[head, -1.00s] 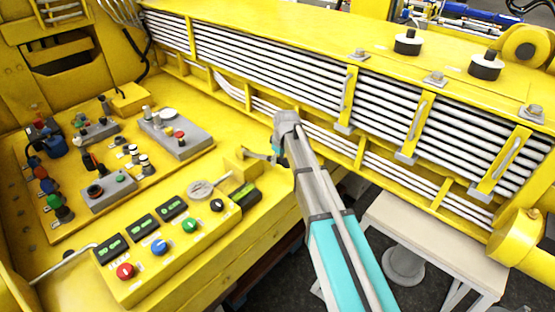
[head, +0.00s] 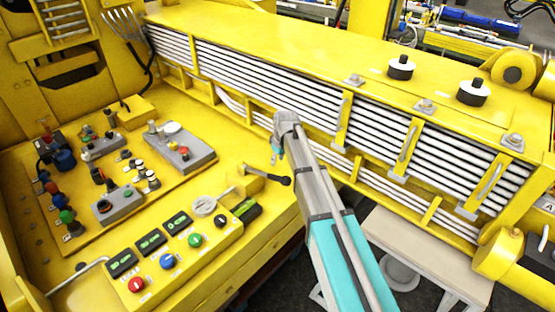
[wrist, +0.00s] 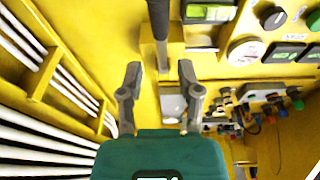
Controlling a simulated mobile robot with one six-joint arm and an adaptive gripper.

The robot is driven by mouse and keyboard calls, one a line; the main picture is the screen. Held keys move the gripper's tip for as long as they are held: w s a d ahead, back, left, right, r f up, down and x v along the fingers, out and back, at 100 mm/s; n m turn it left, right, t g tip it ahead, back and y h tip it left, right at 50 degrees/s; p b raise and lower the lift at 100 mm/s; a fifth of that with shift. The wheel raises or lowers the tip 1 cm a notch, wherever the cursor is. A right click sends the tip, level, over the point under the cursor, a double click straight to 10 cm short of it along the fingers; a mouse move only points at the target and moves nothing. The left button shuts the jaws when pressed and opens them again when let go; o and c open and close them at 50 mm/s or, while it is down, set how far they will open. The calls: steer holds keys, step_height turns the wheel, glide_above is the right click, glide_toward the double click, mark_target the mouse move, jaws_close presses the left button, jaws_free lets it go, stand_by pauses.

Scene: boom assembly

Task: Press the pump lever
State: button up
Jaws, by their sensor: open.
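The pump lever (head: 284,181) has a black, round-ended handle. It sticks out to the right from a yellow block at the console's right edge. In the wrist view, its dark handle (wrist: 159,18) points up at the top middle, with a grey shaft below. My gripper (head: 277,153) is above and slightly left of the handle's end in the head view, apart from it as far as I can tell. In the wrist view, my gripper (wrist: 160,72) is open and empty, with the lever's lower shaft showing beyond the gap between its fingers.
A control panel (head: 175,265) with colored buttons, green displays and a round dial stands left of the lever. A sloping bank of white pipes (head: 270,75) in a yellow frame runs behind my arm. A pale table (head: 425,250) is at the lower right.

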steer(key=shift+r, duration=0.25)
steer(key=shift+d+r, duration=0.2)
steer(key=shift+r, duration=0.05)
steer(key=c, duration=0.6)
steer(key=shift+d+r+y+p, duration=0.3)
steer(key=shift+y+p, duration=0.1)
steer(key=shift+p, duration=0.1)
jaws_close()
steer(key=shift+w+d+r+m+t+y+p, duration=0.1)
steer(key=shift+d+r+m+y+p, duration=0.1)
steer(key=shift+d+r+y+p, duration=0.45)
steer(key=shift+s+d+r+m+t+y+p, duration=0.15)
steer(key=shift+d+r+p, duration=0.3)
steer(key=shift+r, duration=0.45)
steer(key=shift+w+d+r+m+t+y+p, duration=0.15)
steer(key=shift+d+r+m+y+p, duration=0.1)
steer(key=shift+d+r+y+p, duration=0.4)
